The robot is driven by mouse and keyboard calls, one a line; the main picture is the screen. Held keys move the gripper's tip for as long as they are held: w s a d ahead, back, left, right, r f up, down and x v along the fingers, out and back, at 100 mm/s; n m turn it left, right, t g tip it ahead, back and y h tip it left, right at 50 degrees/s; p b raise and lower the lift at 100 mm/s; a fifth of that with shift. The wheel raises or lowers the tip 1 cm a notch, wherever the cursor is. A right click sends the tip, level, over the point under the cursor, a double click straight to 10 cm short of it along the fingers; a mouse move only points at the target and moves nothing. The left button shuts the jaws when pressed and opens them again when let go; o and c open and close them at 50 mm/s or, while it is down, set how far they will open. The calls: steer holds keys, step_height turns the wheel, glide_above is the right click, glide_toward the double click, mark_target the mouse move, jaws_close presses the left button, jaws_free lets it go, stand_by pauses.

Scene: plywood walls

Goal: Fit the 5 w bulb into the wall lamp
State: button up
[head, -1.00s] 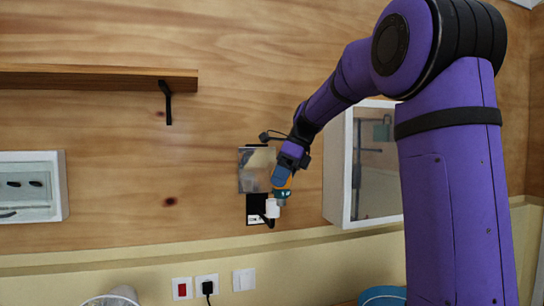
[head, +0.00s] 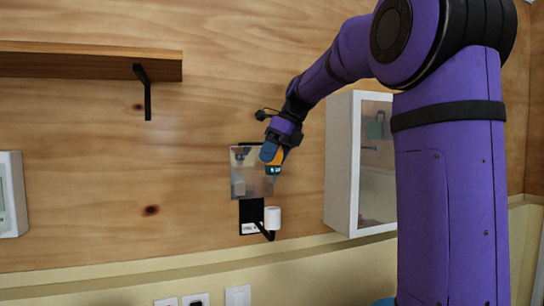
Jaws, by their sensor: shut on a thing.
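The wall lamp is a black back plate (head: 249,211) with a black bracket holding an upright white cylindrical holder (head: 272,218). My gripper (head: 272,153), with blue fingers, is above the holder and shut on a small bulb (head: 273,170). The bulb shows an orange part and a teal band with pale marks, too small to read. It hangs base down, apart from the holder, with a clear gap between them. The fingers hide part of the bulb.
A shiny square panel (head: 243,180) is on the wall behind my gripper. A white glass-fronted cabinet (head: 341,170) stands out from the wall to the right. A wooden shelf (head: 80,62) is at upper left. Switches (head: 238,296) are below. The wall left of the lamp is clear.

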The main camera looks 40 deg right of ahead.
mark_target(273, 178)
steer(key=shift+f, duration=2.95)
steer(key=shift+f, duration=1.65)
steer(key=o, duration=1)
steer(key=v, duration=1.1)
steer(key=shift+a, duration=0.1)
